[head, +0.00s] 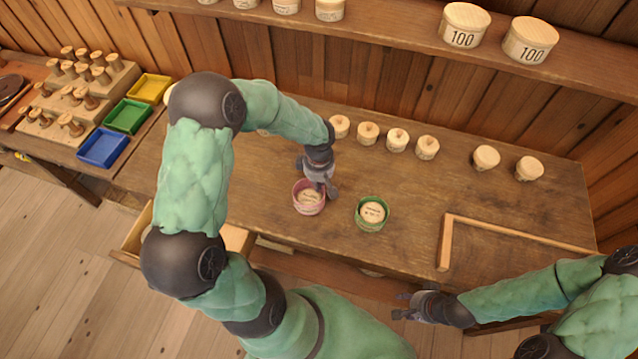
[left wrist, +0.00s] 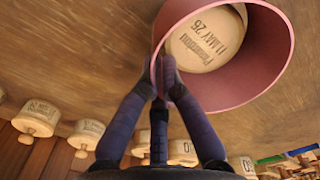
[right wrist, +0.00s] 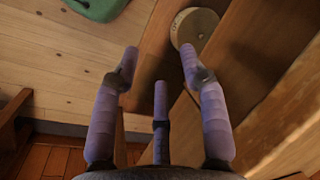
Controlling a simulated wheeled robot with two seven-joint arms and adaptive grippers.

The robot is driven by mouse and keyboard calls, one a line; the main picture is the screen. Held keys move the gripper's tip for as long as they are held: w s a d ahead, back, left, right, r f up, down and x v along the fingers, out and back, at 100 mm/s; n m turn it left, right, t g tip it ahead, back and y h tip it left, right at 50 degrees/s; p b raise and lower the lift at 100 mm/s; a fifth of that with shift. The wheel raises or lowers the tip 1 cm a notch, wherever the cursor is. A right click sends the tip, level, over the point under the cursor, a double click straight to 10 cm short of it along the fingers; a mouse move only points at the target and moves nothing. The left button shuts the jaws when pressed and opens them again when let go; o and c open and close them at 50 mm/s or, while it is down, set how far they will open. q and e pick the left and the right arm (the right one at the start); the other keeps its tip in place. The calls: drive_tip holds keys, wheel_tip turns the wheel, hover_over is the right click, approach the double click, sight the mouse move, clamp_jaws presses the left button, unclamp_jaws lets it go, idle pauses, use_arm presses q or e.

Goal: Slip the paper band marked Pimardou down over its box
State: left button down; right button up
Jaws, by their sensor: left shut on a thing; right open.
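The pink paper band (head: 297,205) is a wide ring near the front of the bench. My left gripper (head: 328,188) is shut on its wall; the fingers pinch its rim in the left wrist view (left wrist: 163,75). A round pale box (left wrist: 207,40), its lid apparently reading Pimardou, 11 MAY 26, shows through the band's opening. It sits towards one side of the ring, and I cannot tell how far down the band is around it. My right gripper (head: 418,305) is open and empty, below the bench's front edge; its spread fingers show in the right wrist view (right wrist: 157,68).
A green band (head: 359,222) surrounds another lidded box (head: 372,211) just right. Several lidded boxes (head: 397,139) line the back. A wooden corner strip (head: 446,243) lies at right. Yellow, green and blue trays (head: 103,148) stand at left. An open drawer (head: 133,230) juts out at front left.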

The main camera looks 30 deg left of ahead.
idle(0.4)
use_arm(q)
drive_tip(key=c, duration=1)
unclamp_jaws()
drive_tip(key=shift+f, duration=0.1)
drive_tip(key=shift+r, duration=0.8)
wheel_tip(320, 180, up, 7)
drive_tip(key=p, duration=0.4)
idle(0.7)
drive_tip(key=shift+s+f, duration=0.1)
idle(1.0)
